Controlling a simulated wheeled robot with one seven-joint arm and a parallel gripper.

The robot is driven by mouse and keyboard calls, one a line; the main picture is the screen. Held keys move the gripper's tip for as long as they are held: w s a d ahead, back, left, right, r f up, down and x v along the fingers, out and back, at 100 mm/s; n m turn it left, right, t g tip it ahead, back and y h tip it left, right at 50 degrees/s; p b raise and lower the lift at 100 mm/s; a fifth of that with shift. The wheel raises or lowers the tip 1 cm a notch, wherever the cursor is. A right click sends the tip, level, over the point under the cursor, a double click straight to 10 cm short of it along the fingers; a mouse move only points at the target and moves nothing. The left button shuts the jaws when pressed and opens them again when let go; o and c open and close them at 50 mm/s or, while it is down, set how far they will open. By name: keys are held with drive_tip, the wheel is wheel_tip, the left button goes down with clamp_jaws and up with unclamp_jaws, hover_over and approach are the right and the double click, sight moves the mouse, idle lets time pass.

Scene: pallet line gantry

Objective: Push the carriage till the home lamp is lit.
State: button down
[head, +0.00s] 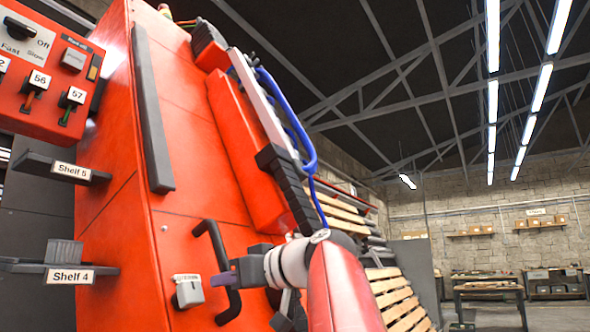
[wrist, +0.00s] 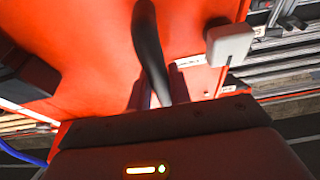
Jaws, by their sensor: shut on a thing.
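The tall orange-red carriage body (head: 120,180) fills the left half of the head view, and its orange face (wrist: 90,40) also shows in the wrist view. A black bar handle (head: 213,238) stands on its lower face, and it runs down to my gripper in the wrist view (wrist: 148,45). My gripper (head: 226,278) is shut on the handle; its fingertips are partly hidden. I cannot make out a home lamp. A small amber piece (head: 93,68) shows on the red control panel (head: 45,60), but I cannot tell whether it is lit.
A grey labelled box (head: 188,291) sits on the face left of the handle. Shelf 5 (head: 72,170) and Shelf 4 (head: 68,275) brackets stick out at the left. Wooden pallets (head: 390,295) stand behind my arm at the right. Tables (head: 488,289) are far off.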

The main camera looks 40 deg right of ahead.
idle(0.3)
drive_tip(key=w+d+p, duration=0.2)
drive_tip(key=w+d, duration=0.1)
drive_tip(key=d, duration=0.6)
drive_tip(key=shift+w+d+f+p, duration=0.15)
drive_tip(key=shift+w+d+p, duration=0.15)
drive_tip(key=shift+d, duration=0.1)
idle(1.1)
drive_tip(key=shift+s+a, duration=0.1)
drive_tip(key=shift+a, duration=0.15)
drive_tip(key=c, duration=1.5)
unclamp_jaws()
drive_tip(key=shift+a, duration=0.3)
drive_tip(key=o, duration=0.7)
drive_tip(key=shift+c, duration=0.2)
drive_tip(key=shift+d, duration=0.1)
drive_tip(key=shift+s+d+r, duration=0.1)
drive_tip(key=shift+s+r, duration=0.05)
drive_tip(key=shift+r, duration=0.05)
